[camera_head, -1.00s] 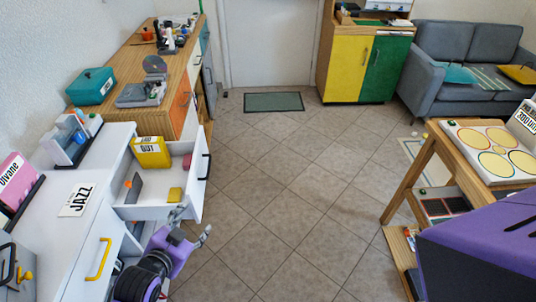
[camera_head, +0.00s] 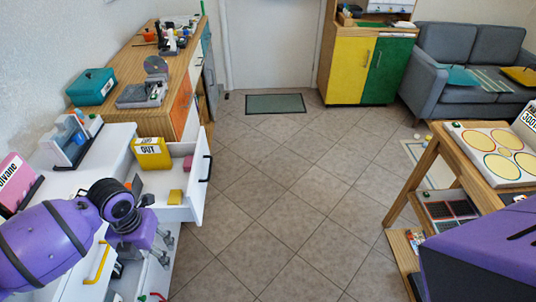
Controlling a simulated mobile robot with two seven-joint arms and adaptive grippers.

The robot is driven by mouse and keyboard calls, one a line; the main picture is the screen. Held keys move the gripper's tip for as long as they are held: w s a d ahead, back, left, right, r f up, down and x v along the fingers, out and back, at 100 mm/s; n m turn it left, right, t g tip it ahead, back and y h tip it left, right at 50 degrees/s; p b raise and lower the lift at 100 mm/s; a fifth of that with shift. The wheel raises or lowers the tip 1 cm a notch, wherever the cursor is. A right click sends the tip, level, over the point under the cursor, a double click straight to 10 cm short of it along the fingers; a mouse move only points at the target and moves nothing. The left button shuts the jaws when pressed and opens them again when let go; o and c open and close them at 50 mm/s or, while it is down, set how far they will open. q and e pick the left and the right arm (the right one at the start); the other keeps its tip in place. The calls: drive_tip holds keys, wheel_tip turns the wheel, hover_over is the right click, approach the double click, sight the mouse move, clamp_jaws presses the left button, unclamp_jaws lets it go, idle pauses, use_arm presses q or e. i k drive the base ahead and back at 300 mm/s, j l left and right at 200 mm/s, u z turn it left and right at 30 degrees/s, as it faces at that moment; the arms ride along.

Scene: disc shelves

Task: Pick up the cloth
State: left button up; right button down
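I cannot make out a cloth for certain. An open white drawer (camera_head: 180,213) at the left holds a yellow box labelled OUT (camera_head: 152,153), a small pink item (camera_head: 188,162) and a small yellow item (camera_head: 175,197). It is too small to tell whether either is cloth. My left gripper (camera_head: 164,249) is below and in front of this drawer, pointing down and to the right. Its fingers look spread, with nothing seen between them. Part of a lower white compartment (camera_head: 158,277) shows beneath it. My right gripper is out of view.
A yellow handle (camera_head: 98,263) is on the white cabinet at lower left. The wooden table with the circle board (camera_head: 495,152) stands at the right. A green mat (camera_head: 275,104) lies by the door. The tiled floor (camera_head: 290,190) between is clear.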

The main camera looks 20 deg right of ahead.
sight(189, 160)
drive_tip(key=i+l, duration=0.25)
drive_tip(key=i, duration=0.2)
drive_tip(key=i+l, duration=0.25)
drive_tip(key=i, duration=0.25)
drive_tip(key=i+l, duration=0.25)
drive_tip(key=i, duration=0.2)
